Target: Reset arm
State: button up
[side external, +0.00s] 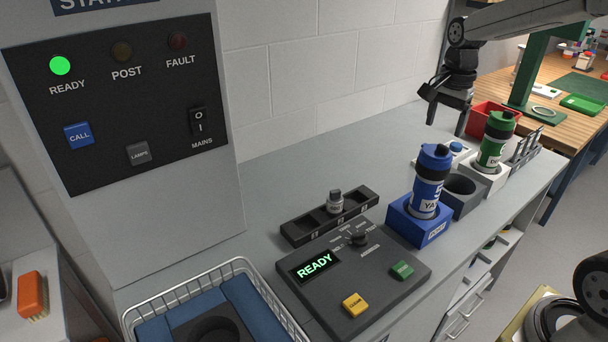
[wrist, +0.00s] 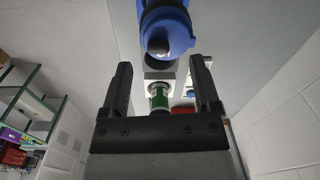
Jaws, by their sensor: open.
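My gripper (side external: 447,118) is open and empty, raised above the back of the grey bench, behind the row of bottle holders. In the wrist view its two fingers (wrist: 161,64) stand wide apart with nothing held between them. A blue bottle (side external: 427,183) stands upright in a blue holder (side external: 407,230); its blue cap (wrist: 165,22) shows beyond the fingertips in the wrist view. A green bottle (side external: 493,146) stands in a white holder (side external: 480,180); it shows between the fingers in the wrist view (wrist: 160,101). A grey holder (side external: 462,186) between them is empty.
A control box (side external: 335,300) with a lit READY display sits at the front. A slotted dark rack (side external: 305,228) holds a small grey-topped piece. A wire basket (side external: 262,290), a red bin (side external: 487,116) and a tube rack (side external: 527,148) stand nearby. The bench's back middle is clear.

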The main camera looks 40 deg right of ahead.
jog(key=s+a+f+n+t, duration=0.1)
jog(key=s+a+f+n, duration=0.4)
jog(key=a+f+n, duration=0.2)
jog(key=s+a+f+n+t, duration=0.1)
jog(key=s+a+f+n, duration=0.3)
jog(key=a+f+n, duration=0.3)
jog(key=shift+s+a+f+n, duration=0.15)
jog(key=shift+s+a+n, duration=0.25)
jog(key=shift+n, duration=0.7)
jog(key=shift+w, duration=0.1)
